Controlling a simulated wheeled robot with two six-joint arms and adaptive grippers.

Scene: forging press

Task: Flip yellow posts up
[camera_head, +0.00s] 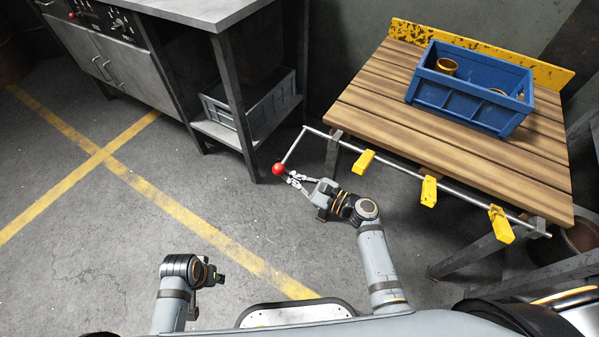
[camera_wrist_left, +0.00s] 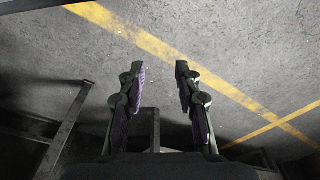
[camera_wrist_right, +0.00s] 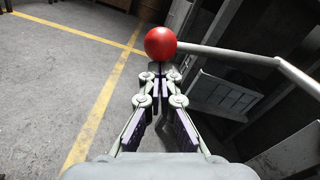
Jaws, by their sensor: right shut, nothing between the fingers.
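Three yellow posts, the left one (camera_head: 364,161), the middle one (camera_head: 429,191) and the right one (camera_head: 500,224), sit on a metal rod (camera_head: 460,189) along the wooden table's front edge. They stick out and down from the edge. The rod's left end bends into a crank arm tipped with a red ball (camera_head: 278,169). My right gripper (camera_head: 287,179) is shut and empty, its tips right at the ball; in the right wrist view the ball (camera_wrist_right: 160,43) shows just beyond the tips. Contact is unclear. My left gripper (camera_wrist_left: 158,70) is open and empty over the floor.
A blue crate (camera_head: 465,107) with brown round parts stands on the wooden table (camera_head: 375,100). A grey workbench (camera_head: 195,8) with a grey bin (camera_head: 235,110) on its lower shelf stands at the upper left. Floor with yellow lines is clear at left.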

